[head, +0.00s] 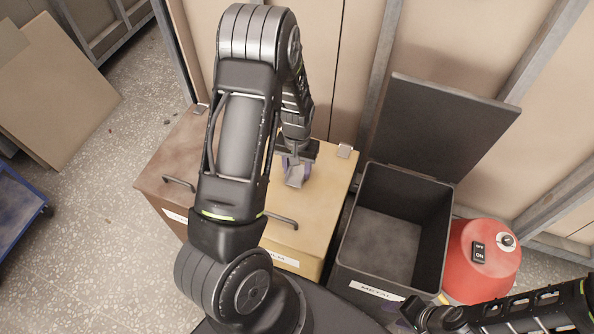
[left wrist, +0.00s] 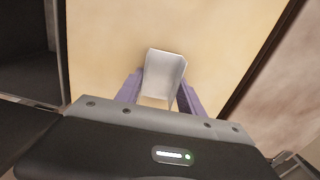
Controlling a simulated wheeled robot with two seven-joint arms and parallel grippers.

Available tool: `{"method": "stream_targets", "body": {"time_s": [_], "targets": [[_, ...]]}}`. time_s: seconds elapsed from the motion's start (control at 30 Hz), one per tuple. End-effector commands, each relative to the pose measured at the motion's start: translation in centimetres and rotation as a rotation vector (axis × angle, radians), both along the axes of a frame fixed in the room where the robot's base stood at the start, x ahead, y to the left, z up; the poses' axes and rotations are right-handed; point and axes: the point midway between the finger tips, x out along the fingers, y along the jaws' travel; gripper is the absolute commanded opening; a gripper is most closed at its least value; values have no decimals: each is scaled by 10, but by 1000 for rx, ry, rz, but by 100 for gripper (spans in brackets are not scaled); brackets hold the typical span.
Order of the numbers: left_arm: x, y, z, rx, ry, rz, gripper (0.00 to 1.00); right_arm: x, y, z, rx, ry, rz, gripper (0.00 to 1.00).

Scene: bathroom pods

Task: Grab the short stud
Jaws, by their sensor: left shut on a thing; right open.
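The short stud (head: 295,178) is a small grey metal channel piece over the lid of the yellow bin in the head view. It also shows in the left wrist view (left wrist: 164,72), standing out between the purple fingers. My left gripper (head: 297,163) reaches down over the yellow bin and is shut on the stud. I cannot tell whether the stud still touches the lid. My right gripper (head: 416,314) is open at the bottom right, in front of the metal bin, partly cut by shadow and its own arm.
The yellow bin (head: 339,185) has a closed lid, beside a brown closed bin (head: 165,165). The dark metal bin (head: 350,250) stands open and empty, its lid raised. A red round device (head: 470,270) with a switch is right of it. Wall panels stand behind.

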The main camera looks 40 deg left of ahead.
Motion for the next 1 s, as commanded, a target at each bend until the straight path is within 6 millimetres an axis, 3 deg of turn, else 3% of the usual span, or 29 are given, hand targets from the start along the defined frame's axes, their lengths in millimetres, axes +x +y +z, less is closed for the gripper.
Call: {"method": "stream_targets", "body": {"time_s": [0.3,0.5,1.0], "targets": [[1,0,58,0,-5,-1,3,0,0,-3,1,-1,1,42],[0,0,86,0,-2,0,3,0,0,-3,1,-1,1,42],[0,0,90,0,0,0,3,1,0,-3,1,-1,1,42]]}}
